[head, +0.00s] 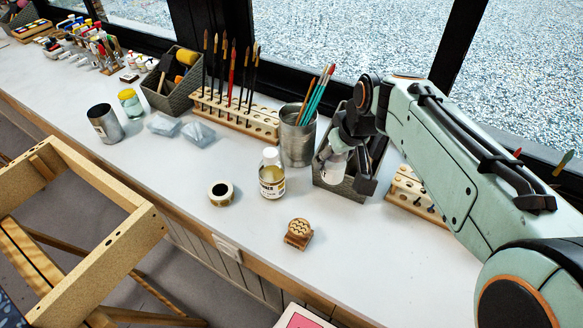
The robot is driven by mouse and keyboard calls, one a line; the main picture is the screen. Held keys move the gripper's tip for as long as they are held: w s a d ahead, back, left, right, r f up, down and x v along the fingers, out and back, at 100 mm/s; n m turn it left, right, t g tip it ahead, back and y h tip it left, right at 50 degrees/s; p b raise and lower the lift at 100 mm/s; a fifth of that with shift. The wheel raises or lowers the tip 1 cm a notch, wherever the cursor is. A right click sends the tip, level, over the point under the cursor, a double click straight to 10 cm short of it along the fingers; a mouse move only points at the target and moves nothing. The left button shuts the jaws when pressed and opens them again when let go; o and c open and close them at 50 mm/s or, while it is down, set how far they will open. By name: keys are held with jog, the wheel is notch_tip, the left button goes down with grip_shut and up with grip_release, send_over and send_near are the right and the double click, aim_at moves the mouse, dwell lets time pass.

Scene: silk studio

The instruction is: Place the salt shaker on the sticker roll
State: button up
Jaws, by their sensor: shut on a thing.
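The sticker roll (221,187) lies flat on the white counter near its front edge, left of the varnish bottle; its top looks bare. My gripper (340,150) is at the grey woven basket on the right, pointing down. It is shut on a small pale, whitish thing (333,166), which seems to be the salt shaker, at the basket's left side. My gripper and the basket hide part of it, and I cannot tell whether it touches the basket.
The varnish bottle (272,174) stands between the roll and the grey basket (362,183). A metal can of brushes (297,147) stands behind, beside a wooden brush rack (230,113). A small wooden stamp (298,234) lies in front. The counter left of the roll is clear.

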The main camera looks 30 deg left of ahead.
jog(key=s+a+n+g, duration=0.2)
jog(key=s+a+n, duration=0.3)
jog(key=s+a, duration=0.85)
send_near(214, 184)
jog(key=shift+s+a+f+y, duration=0.1)
jog(key=shift+a+f+y, duration=0.2)
jog(key=shift+y, duration=0.1)
jog(key=shift+a+f, duration=0.3)
jog(key=shift+f, duration=0.15)
jog(key=shift+w+f, duration=0.1)
jog(key=shift+f, duration=0.65)
jog(key=shift+w+f, duration=0.15)
jog(key=shift+f, duration=0.6)
jog(key=shift+f, duration=0.15)
jog(key=o, duration=1.2)
